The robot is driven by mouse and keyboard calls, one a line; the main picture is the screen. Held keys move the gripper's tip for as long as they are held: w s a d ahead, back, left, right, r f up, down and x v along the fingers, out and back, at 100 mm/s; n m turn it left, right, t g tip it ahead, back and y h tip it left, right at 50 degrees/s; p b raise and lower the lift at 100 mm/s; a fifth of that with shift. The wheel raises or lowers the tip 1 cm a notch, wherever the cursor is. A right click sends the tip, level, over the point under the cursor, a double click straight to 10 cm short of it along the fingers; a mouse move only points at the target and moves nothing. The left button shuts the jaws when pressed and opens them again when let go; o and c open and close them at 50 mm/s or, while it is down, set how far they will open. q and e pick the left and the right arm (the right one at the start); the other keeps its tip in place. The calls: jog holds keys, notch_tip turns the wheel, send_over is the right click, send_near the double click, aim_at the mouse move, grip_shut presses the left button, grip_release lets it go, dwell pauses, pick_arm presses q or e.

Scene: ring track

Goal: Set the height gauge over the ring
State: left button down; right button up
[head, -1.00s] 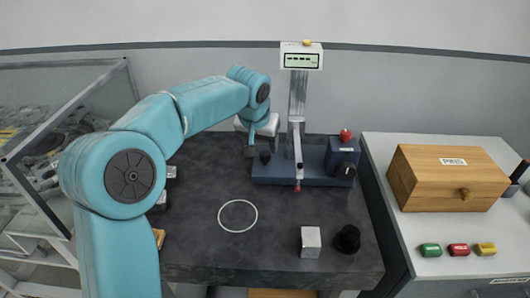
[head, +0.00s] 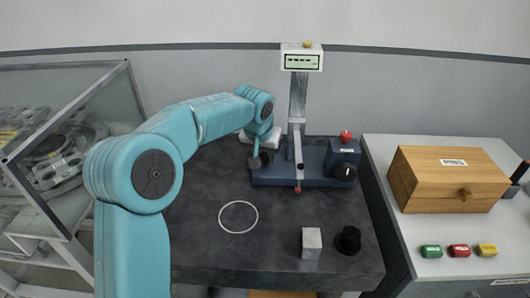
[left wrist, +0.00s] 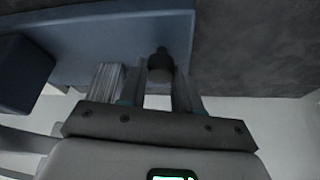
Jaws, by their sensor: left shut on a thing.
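The height gauge stands at the back of the dark table, with a blue base (head: 285,179), an upright metal column (head: 297,100) and a display on top. A pointer arm with a red tip hangs at its front. The ring is a thin white circle (head: 238,232) lying on the table, front-left of the base. My left gripper (head: 258,158) is at the base's left end, shut on a small black knob that shows between the fingers in the left wrist view (left wrist: 160,66). The fingertips are partly hidden in the head view. My right gripper is not in view.
A silver cube (head: 311,243) and a black round knob (head: 348,240) stand at the table's front right. A side counter holds a wooden box (head: 448,180) and several coloured blocks. A glass-sided cabinet (head: 60,150) is at the left. The table around the ring is clear.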

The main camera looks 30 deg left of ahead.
pick_arm(q)
jog(key=s+a, duration=0.2)
jog(key=a, duration=0.2)
jog(key=s+a, duration=0.3)
jog(key=a, duration=0.1)
jog(key=s+a, duration=0.2)
jog(key=a, duration=0.2)
jog(key=shift+s+a, duration=0.2)
jog(key=shift+s, duration=0.05)
jog(key=c, duration=1.1)
grip_release()
jog(key=shift+r, duration=0.1)
jog(key=shift+c, duration=0.2)
jog(key=o, duration=0.4)
jog(key=shift+a, duration=0.1)
jog(key=shift+c, duration=0.2)
jog(key=shift+s+a, duration=0.1)
jog(key=shift+s, duration=0.05)
jog(key=shift+d, duration=0.25)
jog(key=shift+r, duration=0.1)
jog(key=p+v, duration=0.1)
jog(key=v, duration=1.5)
jog(key=shift+p, duration=0.4)
jog(key=shift+s, duration=0.15)
